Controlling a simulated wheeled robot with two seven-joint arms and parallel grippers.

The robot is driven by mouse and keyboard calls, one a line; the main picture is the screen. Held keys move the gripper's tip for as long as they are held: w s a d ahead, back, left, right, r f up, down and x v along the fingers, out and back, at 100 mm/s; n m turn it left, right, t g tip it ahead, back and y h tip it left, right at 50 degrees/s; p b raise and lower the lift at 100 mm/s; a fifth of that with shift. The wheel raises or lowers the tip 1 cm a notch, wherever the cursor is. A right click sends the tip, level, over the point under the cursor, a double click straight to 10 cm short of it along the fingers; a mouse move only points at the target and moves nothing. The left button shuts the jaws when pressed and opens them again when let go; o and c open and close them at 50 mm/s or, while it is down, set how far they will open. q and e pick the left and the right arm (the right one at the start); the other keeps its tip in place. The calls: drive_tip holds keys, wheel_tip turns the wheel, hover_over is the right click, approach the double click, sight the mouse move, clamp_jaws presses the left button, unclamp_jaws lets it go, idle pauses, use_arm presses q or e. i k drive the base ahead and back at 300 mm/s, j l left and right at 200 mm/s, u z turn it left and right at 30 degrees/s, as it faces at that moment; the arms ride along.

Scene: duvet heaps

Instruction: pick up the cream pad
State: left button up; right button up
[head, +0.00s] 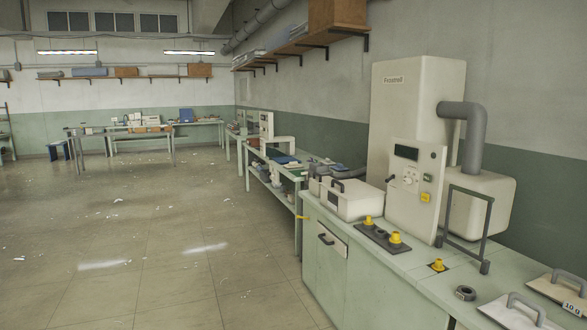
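No thing that I can name for certain as the cream pad shows in the head view. Two flat cream pieces with grey handles lie at the bottom right on the pale green counter (406,266). The nearer flat piece (497,308) is cut off by the bottom edge of the picture. The farther flat piece (545,288) reaches the right edge and has a "10 g" label near it. Neither of my grippers is in view.
A dark ring (466,293), yellow knobs (394,239), a cream box with a handle (352,199) and a tall cream machine (416,120) stand on the counter. A lower bench (270,163) continues behind it. The floor (130,240) at left is open, with small white scraps.

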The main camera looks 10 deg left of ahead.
sight(292, 165)
drive_tip(key=i+j+u, duration=0.3)
drive_tip(key=i, duration=0.45)
drive_tip(key=i+j+u, duration=0.3)
drive_tip(key=i, duration=0.5)
drive_tip(key=i+u, duration=0.25)
drive_tip(key=i, duration=4.3)
drive_tip(key=i+j+z, duration=0.2)
drive_tip(key=i, duration=0.25)
drive_tip(key=i+z, duration=0.15)
drive_tip(key=i, duration=0.3)
drive_tip(key=i+j+z, duration=0.2)
drive_tip(key=i, duration=0.25)
drive_tip(key=i+j+z, duration=0.15)
drive_tip(key=i+j, duration=0.15)
drive_tip(key=i, duration=0.1)
